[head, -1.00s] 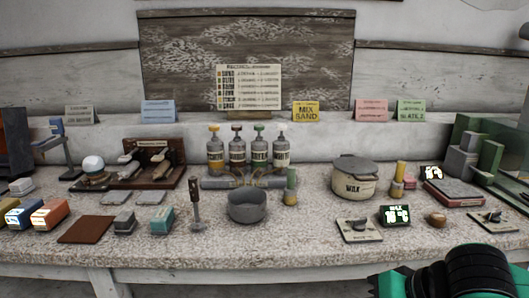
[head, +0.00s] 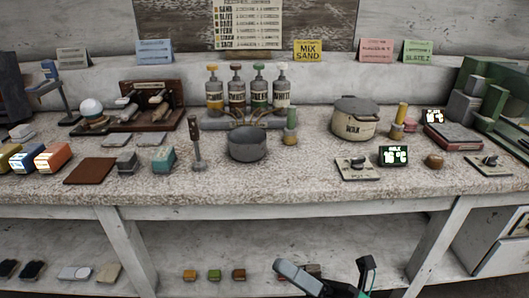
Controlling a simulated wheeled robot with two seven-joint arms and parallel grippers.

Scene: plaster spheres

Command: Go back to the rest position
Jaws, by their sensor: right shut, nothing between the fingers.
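My right gripper (head: 292,271) shows at the bottom of the head view, right of centre. It is shut and empty, in front of the bench and below the level of its top. Its grey fingers point up and to the left, and a black and green part of it shows to the right. It touches nothing that I can see. The rest of the right arm is mostly below the frame. My left gripper is not in view.
The speckled bench top (head: 300,182) holds a grey bowl (head: 248,146), a lidded pot (head: 355,120), several pump bottles (head: 237,92) and a green display (head: 394,156). Below it, a lower shelf (head: 190,245) carries small blocks (head: 214,275) and dark brushes (head: 33,270).

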